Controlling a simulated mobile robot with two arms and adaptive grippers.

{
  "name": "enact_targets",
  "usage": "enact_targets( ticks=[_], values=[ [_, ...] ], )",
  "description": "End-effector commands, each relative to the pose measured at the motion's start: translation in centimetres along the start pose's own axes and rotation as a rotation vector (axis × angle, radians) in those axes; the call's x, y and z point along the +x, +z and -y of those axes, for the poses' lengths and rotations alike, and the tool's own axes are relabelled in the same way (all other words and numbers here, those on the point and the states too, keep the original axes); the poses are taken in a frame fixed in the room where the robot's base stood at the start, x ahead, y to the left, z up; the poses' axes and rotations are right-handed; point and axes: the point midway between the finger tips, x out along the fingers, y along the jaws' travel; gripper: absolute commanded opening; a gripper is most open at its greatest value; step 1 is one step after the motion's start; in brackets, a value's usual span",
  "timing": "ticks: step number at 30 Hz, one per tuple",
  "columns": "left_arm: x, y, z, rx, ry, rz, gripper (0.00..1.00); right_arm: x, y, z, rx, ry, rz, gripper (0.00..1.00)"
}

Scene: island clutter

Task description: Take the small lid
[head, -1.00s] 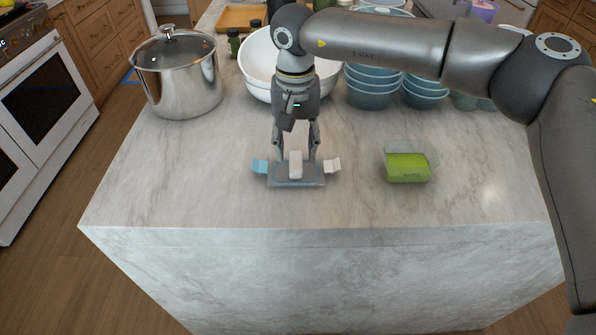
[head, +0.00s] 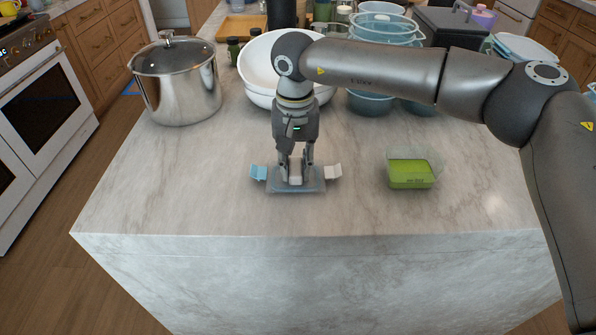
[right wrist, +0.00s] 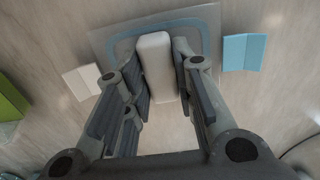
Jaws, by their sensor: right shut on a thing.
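The small lid (head: 314,187) is a clear, rectangular plate lying at counter level near the front middle of the island. In the right wrist view the lid (right wrist: 112,37) shows a blue band near its rim and a raised white block (right wrist: 155,50) like a handle in its middle. My right gripper (head: 296,175) points straight down over it, with its fingers closed on both sides of the white block. A blue flap (head: 258,173) and a white flap (head: 333,171) stand beside the lid's two short sides. My left gripper is not in view.
A clear container with green contents (head: 410,173) stands to the right. A steel pot (head: 183,88) is at the back left. White bowls (head: 258,65) and blue bowls (head: 370,103) stand behind my gripper. The counter's front (head: 200,205) is clear.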

Motion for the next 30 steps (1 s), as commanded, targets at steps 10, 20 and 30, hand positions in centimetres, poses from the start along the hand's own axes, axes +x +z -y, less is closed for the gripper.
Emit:
enact_targets(
  ticks=[10,20,30],
  values=[
    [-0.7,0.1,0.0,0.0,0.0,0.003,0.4,-1.2,0.0,0.0,0.0,-0.001,-0.001,0.01],
    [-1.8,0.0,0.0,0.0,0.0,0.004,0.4,-2.8,0.0,0.0,0.0,-0.001,-0.001,0.01],
    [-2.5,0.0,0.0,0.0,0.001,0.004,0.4,-4.1,0.0,0.0,0.0,0.0,-0.001,0.01]
  ],
)
